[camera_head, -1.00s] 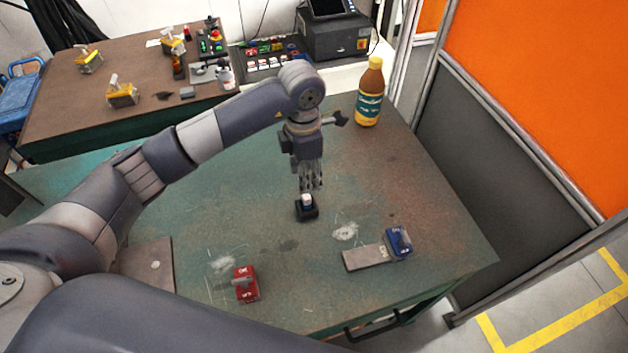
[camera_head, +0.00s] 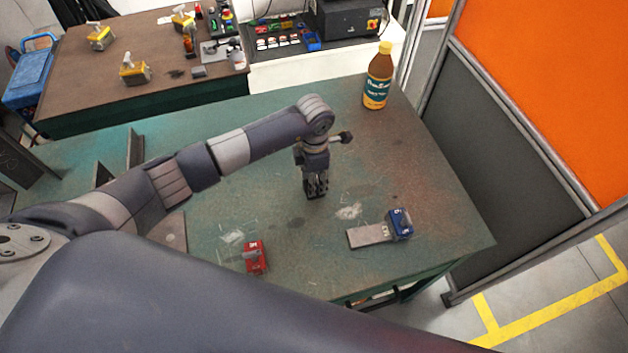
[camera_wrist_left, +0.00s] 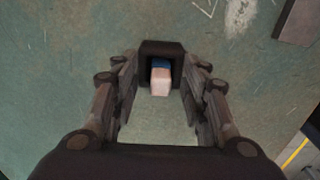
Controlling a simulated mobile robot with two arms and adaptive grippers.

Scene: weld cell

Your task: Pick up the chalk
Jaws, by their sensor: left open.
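The chalk (camera_wrist_left: 160,80) is a short pale stick with a blue part, standing in a small black holder (camera_wrist_left: 148,48) in the left wrist view. My left gripper (camera_wrist_left: 158,72) is open, with one finger on each side of the chalk. The fingers look apart from it. In the head view my left gripper (camera_head: 316,188) points down low over the green table, and it hides the chalk and most or all of the holder. My right gripper is not in view.
On the green table (camera_head: 420,180), a red block (camera_head: 255,257) lies front left of the gripper and a blue block (camera_head: 400,225) with a grey plate (camera_head: 368,236) lies front right. A yellow-brown bottle (camera_head: 378,78) stands at the back. A grey and orange partition (camera_head: 500,130) borders the right side.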

